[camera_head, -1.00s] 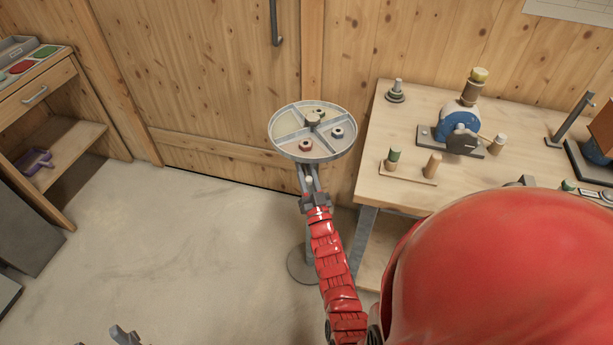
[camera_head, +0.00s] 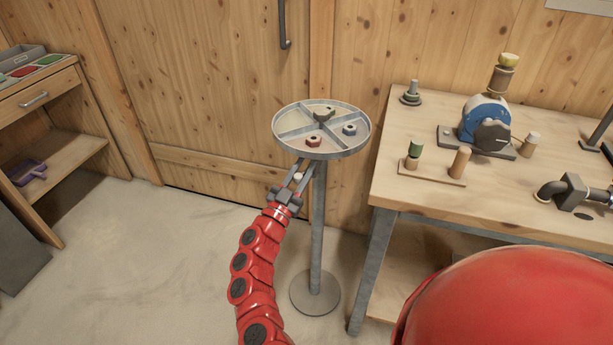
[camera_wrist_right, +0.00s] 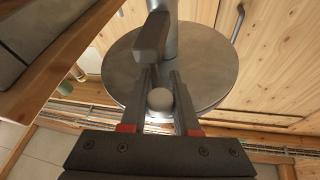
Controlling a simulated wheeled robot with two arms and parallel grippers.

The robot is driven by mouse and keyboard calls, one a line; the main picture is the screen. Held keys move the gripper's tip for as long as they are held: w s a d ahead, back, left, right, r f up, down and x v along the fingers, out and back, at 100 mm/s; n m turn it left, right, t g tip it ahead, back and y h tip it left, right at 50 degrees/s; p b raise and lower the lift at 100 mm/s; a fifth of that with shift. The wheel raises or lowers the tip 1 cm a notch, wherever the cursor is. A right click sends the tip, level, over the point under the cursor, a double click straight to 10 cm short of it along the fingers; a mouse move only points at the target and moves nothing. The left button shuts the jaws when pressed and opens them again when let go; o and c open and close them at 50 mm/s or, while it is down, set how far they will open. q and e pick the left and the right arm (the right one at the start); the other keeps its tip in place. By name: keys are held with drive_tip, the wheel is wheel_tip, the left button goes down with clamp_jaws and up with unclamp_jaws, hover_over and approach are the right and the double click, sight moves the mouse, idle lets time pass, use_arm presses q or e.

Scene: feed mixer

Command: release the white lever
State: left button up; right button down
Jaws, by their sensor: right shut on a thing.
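A round grey tray (camera_head: 356,150) with dividers stands on a thin post. My right gripper (camera_head: 296,178) is just under the tray's near left edge. The white lever's pale round knob (camera_head: 298,177) sits between its fingers. In the right wrist view the knob (camera_wrist_right: 160,99) shows between the two fingers of my right gripper (camera_wrist_right: 167,95), which is shut on it. A dark grey bar (camera_wrist_right: 151,38) shows beyond the fingertips, and the tray's underside (camera_wrist_right: 205,65) lies behind. How tightly the fingers touch the knob is hard to see. My left gripper is out of view.
The tray holds a reddish ring (camera_head: 313,141) and a grey nut (camera_head: 349,129). A wooden workbench (camera_head: 400,195) with a blue machine (camera_head: 484,115) stands close on the right. The post's round foot (camera_head: 315,292) rests on the floor. Open floor (camera_head: 150,270) lies to the left.

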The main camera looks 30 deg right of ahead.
drive_tip(key=m+g+h+b, duration=0.1)
drive_tip(key=g, duration=0.2)
drive_tip(key=w+m+g+h+b, duration=0.1)
drive_tip(key=m+g+b, duration=0.1)
drive_tip(key=g, duration=0.1)
drive_tip(key=shift+s, duration=0.1)
idle(0.3)
drive_tip(key=shift+r, duration=0.1)
drive_tip(key=c, duration=0.7)
unclamp_jaws()
drive_tip(key=shift+o, duration=0.2)
drive_tip(key=b+v, duration=0.3)
drive_tip(key=v, duration=1.4)
drive_tip(key=shift+a+f+b, duration=0.2)
drive_tip(key=shift+f+b, duration=0.05)
drive_tip(key=shift+b, duration=0.05)
